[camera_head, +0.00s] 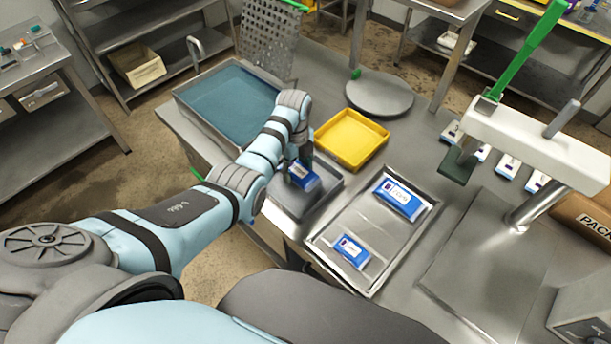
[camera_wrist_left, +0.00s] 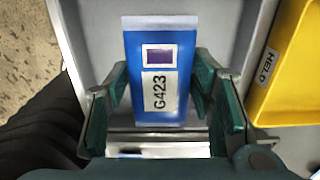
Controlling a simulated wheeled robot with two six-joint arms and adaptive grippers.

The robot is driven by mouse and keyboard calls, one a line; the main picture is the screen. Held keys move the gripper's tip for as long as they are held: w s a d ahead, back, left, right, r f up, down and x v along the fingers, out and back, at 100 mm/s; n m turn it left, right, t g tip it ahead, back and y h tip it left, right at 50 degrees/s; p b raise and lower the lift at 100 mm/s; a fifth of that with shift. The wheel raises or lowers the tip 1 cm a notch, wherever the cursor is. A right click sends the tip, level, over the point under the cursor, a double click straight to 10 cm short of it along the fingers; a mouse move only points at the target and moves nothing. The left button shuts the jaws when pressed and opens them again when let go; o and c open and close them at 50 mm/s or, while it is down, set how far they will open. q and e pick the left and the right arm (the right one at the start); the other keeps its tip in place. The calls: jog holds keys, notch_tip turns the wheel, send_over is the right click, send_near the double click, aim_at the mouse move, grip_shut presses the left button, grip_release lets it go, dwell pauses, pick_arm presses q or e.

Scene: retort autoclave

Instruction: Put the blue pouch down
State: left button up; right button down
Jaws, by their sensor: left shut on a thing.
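A blue pouch (camera_head: 304,177) is between the fingers of my left gripper (camera_head: 297,168), over a small grey tray (camera_head: 327,189). I cannot tell whether the pouch touches the tray. My right gripper is not in view.
A yellow tray (camera_head: 350,140) stands just behind the grey tray. A metal tray (camera_head: 345,215) to the right holds two blue pouches. A water-filled basin (camera_head: 188,97) is behind left. A device with a green lever (camera_head: 527,48) stands at the right.

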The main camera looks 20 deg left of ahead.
aim_at(297, 176)
pick_arm(q)
notch_tip(297, 176, down, 4)
jog(key=b, duration=0.3)
jog(key=shift+s+f+b, duration=0.1)
jog(key=shift+f+b, duration=0.15)
jog(key=shift+b, duration=0.05)
jog(key=shift+r, duration=0.1)
jog(key=shift+c, duration=0.6)
jog(key=shift+d+r, duration=0.15)
jog(key=shift+r, duration=0.05)
jog(key=shift+f, duration=0.1)
jog(key=o, duration=1.4)
